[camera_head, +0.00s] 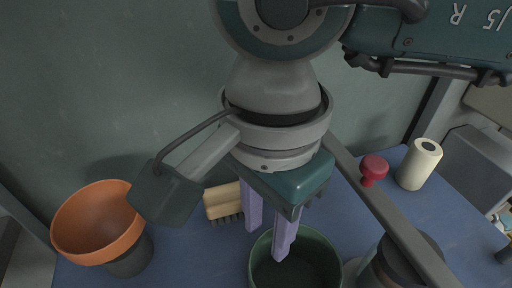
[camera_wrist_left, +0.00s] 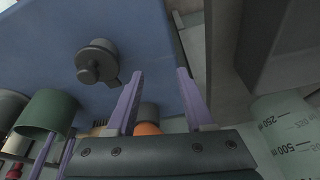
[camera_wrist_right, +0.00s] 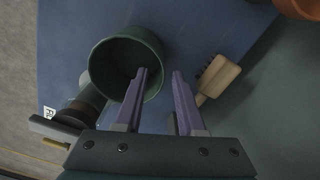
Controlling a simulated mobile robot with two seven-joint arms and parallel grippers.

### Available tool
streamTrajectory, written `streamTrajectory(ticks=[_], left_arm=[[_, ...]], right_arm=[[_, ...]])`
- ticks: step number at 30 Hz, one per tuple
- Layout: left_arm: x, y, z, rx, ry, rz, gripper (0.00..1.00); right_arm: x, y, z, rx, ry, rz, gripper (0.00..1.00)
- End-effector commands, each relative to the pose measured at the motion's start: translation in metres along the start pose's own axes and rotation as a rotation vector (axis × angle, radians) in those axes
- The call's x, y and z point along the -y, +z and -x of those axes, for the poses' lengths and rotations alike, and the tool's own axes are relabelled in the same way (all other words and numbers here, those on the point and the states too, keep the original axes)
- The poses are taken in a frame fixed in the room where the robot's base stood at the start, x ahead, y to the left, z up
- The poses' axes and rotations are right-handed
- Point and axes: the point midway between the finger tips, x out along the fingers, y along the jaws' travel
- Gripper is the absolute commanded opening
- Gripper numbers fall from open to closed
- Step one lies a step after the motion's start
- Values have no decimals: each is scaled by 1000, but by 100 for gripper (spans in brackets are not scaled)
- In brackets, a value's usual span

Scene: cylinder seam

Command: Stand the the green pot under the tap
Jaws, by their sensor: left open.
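The green pot (camera_head: 312,270) stands upright and open on the blue table, and it also shows in the right wrist view (camera_wrist_right: 110,82) and the left wrist view (camera_wrist_left: 47,112). My right gripper (camera_head: 266,235) is open at the pot. In the right wrist view its fingers (camera_wrist_right: 160,74) lie either side of the near rim, one overlapping the mouth and one outside; I cannot tell contact. My left gripper (camera_wrist_left: 158,72) is open and empty in its own wrist view, out of the head view. I cannot make out the tap for certain.
An orange bowl (camera_head: 95,222) sits at the left, a wooden brush (camera_head: 222,200) behind the pot. A lidded dark vessel (camera_wrist_left: 97,58) shows in the left wrist view.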

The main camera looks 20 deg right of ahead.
Motion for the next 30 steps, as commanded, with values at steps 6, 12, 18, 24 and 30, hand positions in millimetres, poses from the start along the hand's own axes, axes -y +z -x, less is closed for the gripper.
streamTrajectory(ticks=[6,12,18,24,30], left_arm=[[0,0,1,0,2,2,52],[0,0,-1,0,1,1,52],[0,0,-1,0,-2,-1,52],[2,0,-1,0,-6,-6,52],[3,0,-1,-1,-8,-8,52]], right_arm=[[0,0,-32,0,5,-1,38],[1,-1,-51,0,2,1,38],[1,-1,-51,0,1,2,38],[1,-1,-51,0,1,1,16],[1,-1,-51,0,1,1,0]])
